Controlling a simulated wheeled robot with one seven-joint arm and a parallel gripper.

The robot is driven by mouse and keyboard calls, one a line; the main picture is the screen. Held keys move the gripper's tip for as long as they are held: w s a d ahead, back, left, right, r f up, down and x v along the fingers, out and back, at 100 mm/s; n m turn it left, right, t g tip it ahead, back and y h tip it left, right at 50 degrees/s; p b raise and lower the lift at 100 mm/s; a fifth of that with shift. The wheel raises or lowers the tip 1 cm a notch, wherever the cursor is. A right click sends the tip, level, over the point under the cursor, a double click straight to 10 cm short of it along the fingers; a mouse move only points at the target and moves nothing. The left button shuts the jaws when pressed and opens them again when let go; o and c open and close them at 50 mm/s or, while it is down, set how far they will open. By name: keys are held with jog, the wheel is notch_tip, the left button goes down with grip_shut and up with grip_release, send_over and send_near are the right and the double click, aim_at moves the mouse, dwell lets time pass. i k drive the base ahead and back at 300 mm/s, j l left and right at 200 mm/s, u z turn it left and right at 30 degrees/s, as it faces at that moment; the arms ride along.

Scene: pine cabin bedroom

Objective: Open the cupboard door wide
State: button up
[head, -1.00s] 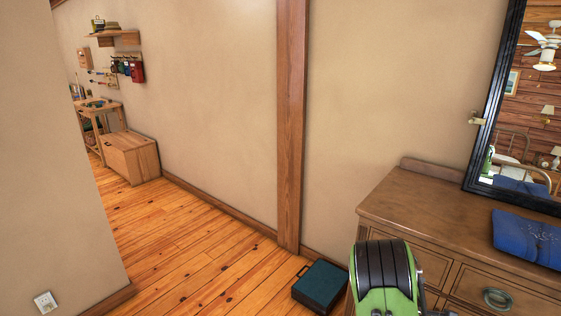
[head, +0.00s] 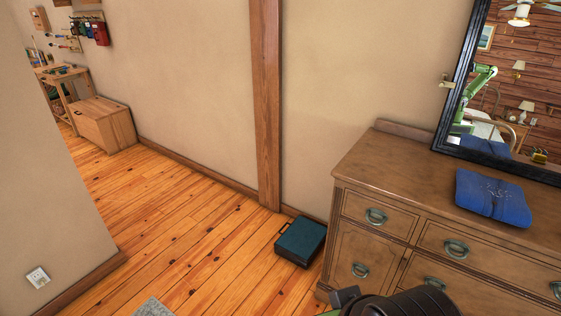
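My gripper itself does not show directly. A green arm, mine, is reflected in the mirror (head: 447,80) above the dresser, too small to read a gripper state.
A folded blue cloth (head: 493,198) lies on the dresser. A dark teal case (head: 300,240) lies on the floor beside the dresser, near a wooden post (head: 267,110). A wooden chest (head: 104,125) stands far left. A wall (head: 45,190) borders the left. Floorboards between are mostly clear.

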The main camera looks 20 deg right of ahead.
aim_at(362, 257)
jog(key=i+l+u, duration=0.35)
jog(key=l, duration=0.25)
jog(key=i+l+u, duration=0.2)
jog(key=i+l, duration=0.1)
jog(key=l, duration=0.05)
